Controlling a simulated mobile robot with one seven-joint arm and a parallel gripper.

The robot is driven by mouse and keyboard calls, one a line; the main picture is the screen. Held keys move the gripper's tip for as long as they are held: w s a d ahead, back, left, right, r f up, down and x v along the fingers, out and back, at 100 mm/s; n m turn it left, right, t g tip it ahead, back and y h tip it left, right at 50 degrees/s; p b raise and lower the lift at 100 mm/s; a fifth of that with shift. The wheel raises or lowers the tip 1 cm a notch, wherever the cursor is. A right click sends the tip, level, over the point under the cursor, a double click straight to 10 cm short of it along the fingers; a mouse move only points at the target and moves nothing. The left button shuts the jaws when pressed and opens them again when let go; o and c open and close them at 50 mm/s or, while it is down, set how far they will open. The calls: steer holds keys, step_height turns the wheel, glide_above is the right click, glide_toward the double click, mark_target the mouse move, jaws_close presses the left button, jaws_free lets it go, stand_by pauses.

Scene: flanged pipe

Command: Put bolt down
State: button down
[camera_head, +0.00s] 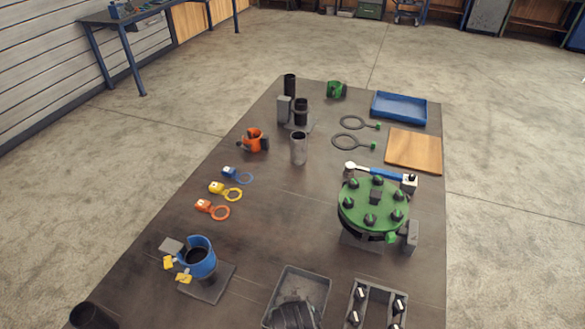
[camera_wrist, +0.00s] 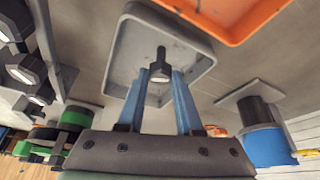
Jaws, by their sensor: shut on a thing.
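In the wrist view my gripper (camera_wrist: 160,78) has its two blue fingers shut on a dark bolt (camera_wrist: 160,66) with a hex head. The bolt is in front of the grey tray (camera_wrist: 201,48); I cannot tell whether it touches the tray floor. The grey tray also shows at the bottom of the head view (camera_head: 322,283), with a dark shape over it that looks like my gripper's body. The bolt and fingertips are hidden in the head view. No other bolt shows in the visible part of the tray.
A grey rack (camera_head: 377,292) holding several bolts stands right of the tray. A green bolted flange (camera_head: 373,206) is behind it. A blue-collared pipe (camera_head: 200,258) stands on a plate to the left. An orange tray (camera_wrist: 235,22) shows in the wrist view. The centre table is clear.

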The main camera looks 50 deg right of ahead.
steer(key=shift+f, duration=0.15)
steer(key=c, duration=0.6)
jaws_free()
steer(key=shift+r, duration=0.2)
